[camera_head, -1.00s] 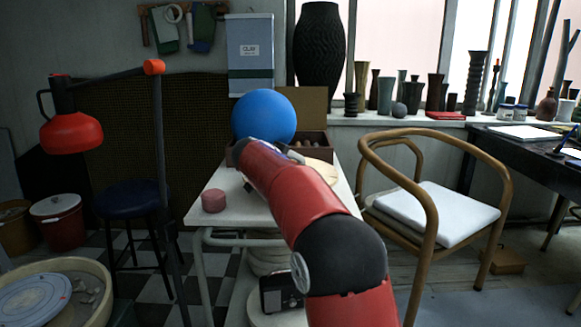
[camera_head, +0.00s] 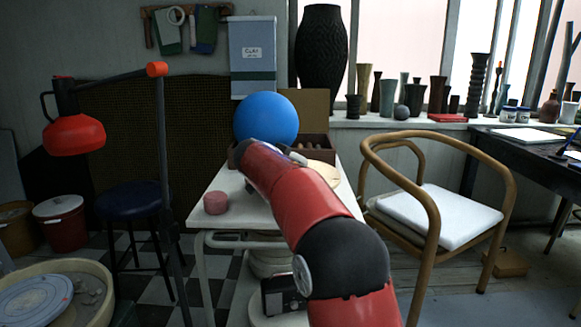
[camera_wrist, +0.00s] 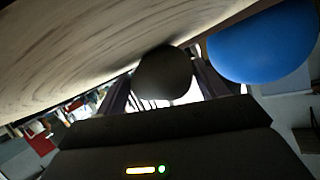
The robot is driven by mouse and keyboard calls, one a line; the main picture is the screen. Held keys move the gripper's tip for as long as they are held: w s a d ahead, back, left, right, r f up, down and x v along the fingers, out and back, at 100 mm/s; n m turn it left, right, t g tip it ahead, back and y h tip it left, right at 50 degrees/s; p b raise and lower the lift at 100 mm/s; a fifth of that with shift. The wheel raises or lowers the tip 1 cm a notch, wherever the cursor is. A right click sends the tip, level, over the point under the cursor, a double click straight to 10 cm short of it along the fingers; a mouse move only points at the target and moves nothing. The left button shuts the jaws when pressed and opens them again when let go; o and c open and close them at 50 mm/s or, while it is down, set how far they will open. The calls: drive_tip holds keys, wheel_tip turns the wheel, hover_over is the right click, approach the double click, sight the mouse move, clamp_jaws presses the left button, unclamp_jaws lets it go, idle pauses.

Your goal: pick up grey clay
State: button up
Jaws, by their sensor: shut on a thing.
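The grey clay (camera_wrist: 163,74) is a dark, rounded lump in the wrist view. It sits between the two fingers of my gripper (camera_wrist: 164,88), which is shut on it. The lump is close to a pale wood-grained surface at the top left of that view; I cannot tell if they touch. In the head view my red and black arm reaches over the white table (camera_head: 225,184) and hides the clay and the fingers.
A large blue ball (camera_head: 266,118) is close by, also in the wrist view (camera_wrist: 262,45). A pink clay piece (camera_head: 216,203) lies on the table's left side. An open box (camera_head: 318,147) stands behind, a wooden chair (camera_head: 432,205) right, a red lamp (camera_head: 74,135) left.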

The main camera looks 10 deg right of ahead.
wheel_tip(320, 180, up, 20)
drive_tip(key=p, duration=0.6)
